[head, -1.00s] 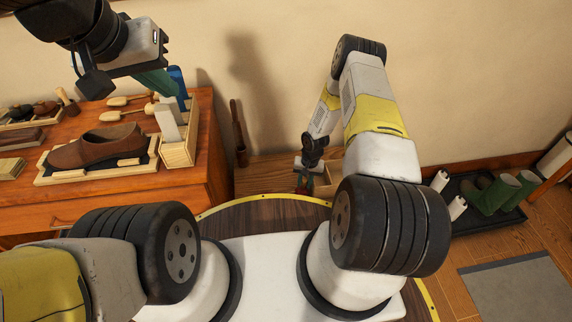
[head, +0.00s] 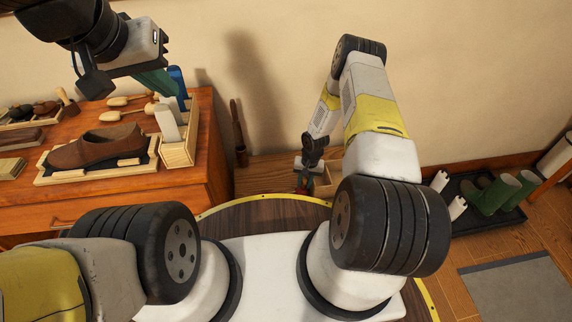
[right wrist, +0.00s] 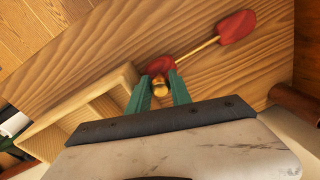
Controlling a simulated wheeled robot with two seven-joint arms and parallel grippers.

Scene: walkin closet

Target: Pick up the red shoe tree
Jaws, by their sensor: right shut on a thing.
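The red shoe tree (right wrist: 235,27) lies on a wooden surface in the right wrist view. It has a red toe piece, a brass rod, a red heel part and a brass knob. My right gripper (right wrist: 160,92) is shut on its knob end between the teal fingers. In the head view my right gripper (head: 303,181) is low by the wall and small, with the shoe tree barely visible there. My left gripper (head: 156,82) hangs above the cabinet top by the wooden box, its teal finger pointing down; its opening is unclear.
A light wooden box (right wrist: 98,112) stands beside the shoe tree. On the cabinet are a brown shoe (head: 98,147) on a board and a wooden box (head: 179,152) holding upright items. Green boots (head: 508,190) stand on a black tray at the right.

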